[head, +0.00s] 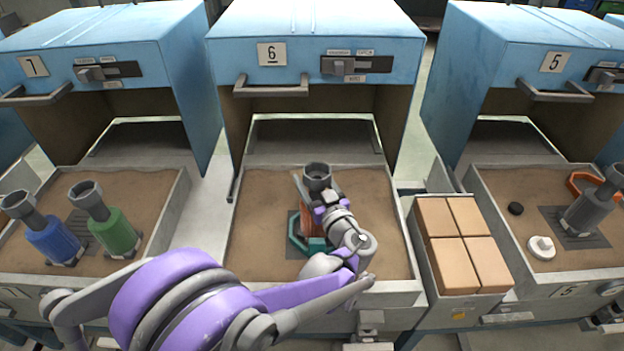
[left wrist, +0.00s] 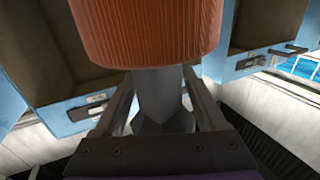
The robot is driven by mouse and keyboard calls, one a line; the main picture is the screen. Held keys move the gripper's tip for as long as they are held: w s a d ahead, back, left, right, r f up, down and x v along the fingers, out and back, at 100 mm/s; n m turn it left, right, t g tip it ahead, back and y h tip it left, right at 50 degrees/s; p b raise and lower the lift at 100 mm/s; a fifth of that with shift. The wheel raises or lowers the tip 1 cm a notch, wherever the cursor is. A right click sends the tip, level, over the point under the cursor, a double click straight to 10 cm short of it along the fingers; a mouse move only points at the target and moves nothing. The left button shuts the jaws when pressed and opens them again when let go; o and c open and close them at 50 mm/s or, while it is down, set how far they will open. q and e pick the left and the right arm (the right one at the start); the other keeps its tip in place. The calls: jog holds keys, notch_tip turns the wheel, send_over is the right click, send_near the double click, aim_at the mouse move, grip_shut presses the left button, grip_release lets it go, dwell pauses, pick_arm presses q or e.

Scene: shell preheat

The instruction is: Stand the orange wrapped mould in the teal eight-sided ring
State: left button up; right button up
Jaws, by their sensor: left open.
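The orange wrapped mould (head: 305,218) stands upright, or nearly so, in the middle sand tray under the box marked 6. Its grey cup (head: 317,173) points up. The teal eight-sided ring (head: 296,243) lies around its foot; my arm hides the right side, so I cannot tell how it is seated. My left gripper (head: 316,198) is open at the mould's neck, below the cup. In the left wrist view the grey neck (left wrist: 155,90) lies between the two open fingers, with the orange body (left wrist: 148,30) beyond. My right gripper is not in view.
A blue mould (head: 52,240) and a green mould (head: 115,232) stand in the left tray. A bin of tan blocks (head: 462,245) is right of the middle tray. The right tray holds a grey mould (head: 588,212), an orange ring (head: 582,183) and small pieces.

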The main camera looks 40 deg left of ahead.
pick_arm(q)
jog(key=v, duration=1.2)
jog(key=s+d+f+m+g+h, duration=0.1)
jog(key=s+f+m+h, duration=0.2)
jog(key=s, duration=0.1)
jog(key=s+f+m+g+h, duration=0.1)
jog(key=s+f+m+h, duration=0.2)
jog(key=s+f+h, duration=0.1)
jog(key=s+d+f+m+g+h, duration=0.1)
jog(key=s+f+m+g+h, duration=0.1)
jog(key=s+f+m+h, duration=0.1)
jog(key=shift+s+d+f+h+p, duration=0.4)
jog(key=shift+s+f+h, duration=0.15)
jog(key=shift+s, duration=0.1)
jog(key=s+d+m+h, duration=0.3)
jog(key=d+h, duration=0.2)
jog(key=d, duration=0.2)
jog(key=shift+s+f+m+t, duration=0.15)
jog(key=shift+f+m+t, duration=0.15)
